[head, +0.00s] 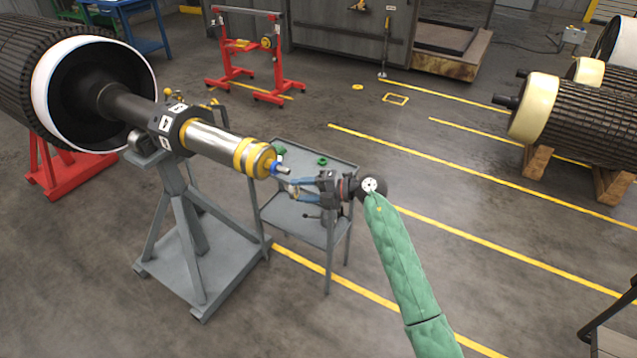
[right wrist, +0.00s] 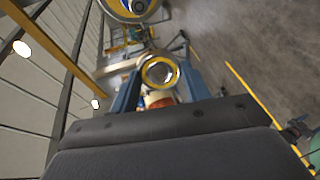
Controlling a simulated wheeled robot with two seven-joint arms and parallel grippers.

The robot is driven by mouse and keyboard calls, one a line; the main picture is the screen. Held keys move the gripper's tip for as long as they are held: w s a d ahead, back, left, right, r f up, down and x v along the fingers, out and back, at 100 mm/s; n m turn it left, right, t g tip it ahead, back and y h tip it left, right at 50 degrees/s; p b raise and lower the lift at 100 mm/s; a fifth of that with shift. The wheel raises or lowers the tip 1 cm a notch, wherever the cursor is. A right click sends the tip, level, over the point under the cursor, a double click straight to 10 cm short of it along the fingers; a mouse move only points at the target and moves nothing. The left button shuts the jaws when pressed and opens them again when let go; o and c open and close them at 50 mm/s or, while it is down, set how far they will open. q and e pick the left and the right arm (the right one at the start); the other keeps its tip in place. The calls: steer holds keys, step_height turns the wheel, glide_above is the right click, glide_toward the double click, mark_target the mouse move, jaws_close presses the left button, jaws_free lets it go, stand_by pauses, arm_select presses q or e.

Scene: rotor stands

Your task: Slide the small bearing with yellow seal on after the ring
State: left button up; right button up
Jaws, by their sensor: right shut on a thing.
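The small bearing with yellow seal (right wrist: 160,71) is between the two blue fingers of my right gripper (right wrist: 158,88) in the right wrist view, its open bore showing. The right gripper (head: 293,187) is shut on it, just right of and slightly below the shaft's free end in the head view. The bearing is too small there to make out clearly. The shaft's end face (right wrist: 138,8) shows at the top of the wrist view, apart from the bearing. My left gripper is not in view.
A grey stand (head: 182,215) supports the shaft of the big rotor (head: 45,75). A grey cart (head: 300,223) below my right gripper bears green parts (head: 322,160). A red stand (head: 255,62) is behind. More rotors (head: 585,125) lie at the right. The floor between is clear.

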steer(key=w+d+m+t, duration=0.2)
steer(key=d+m+t, duration=0.2)
steer(key=t, duration=0.2)
steer(key=shift+w+d+f+x, duration=0.1)
steer(key=shift+x, duration=0.7)
steer(key=shift+w+d+f+x, duration=0.1)
steer(key=shift+w+x, duration=0.05)
steer(key=shift+x, duration=0.65)
steer(key=shift+w+d+f+x, duration=0.1)
steer(key=shift+x, duration=0.7)
steer(key=shift+a, duration=0.1)
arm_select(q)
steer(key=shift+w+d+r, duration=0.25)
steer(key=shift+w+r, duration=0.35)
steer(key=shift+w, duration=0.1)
arm_select(e)
steer(key=shift+w+a, duration=0.25)
steer(key=shift+a, duration=0.1)
